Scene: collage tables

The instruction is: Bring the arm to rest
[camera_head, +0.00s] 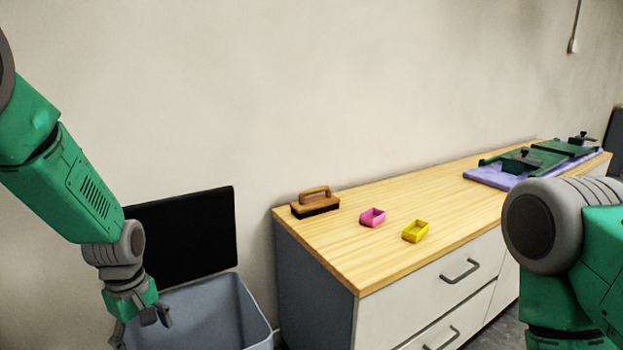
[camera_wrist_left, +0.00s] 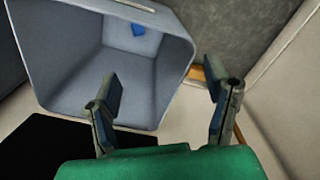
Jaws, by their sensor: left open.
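My left arm, green and grey, comes in from the left in the head view. Its gripper (camera_head: 140,329) hangs over the left part of the grey-blue bin. In the left wrist view the same gripper (camera_wrist_left: 165,95) is open, with nothing between its two fingers. The bin (camera_head: 251,305) stands on the floor left of the cabinet; it also shows in the left wrist view (camera_wrist_left: 170,50), with a small blue piece (camera_wrist_left: 138,30) inside. My right arm fills the right edge of the head view, and its gripper is out of view.
A wooden-topped cabinet (camera_head: 385,262) holds a brush with a wooden handle (camera_head: 315,203), a pink box (camera_head: 372,217) and a yellow box (camera_head: 416,231). Green tools (camera_head: 540,158) lie on a purple mat (camera_head: 485,177) at the far right. A black panel (camera_head: 190,235) stands behind the bin.

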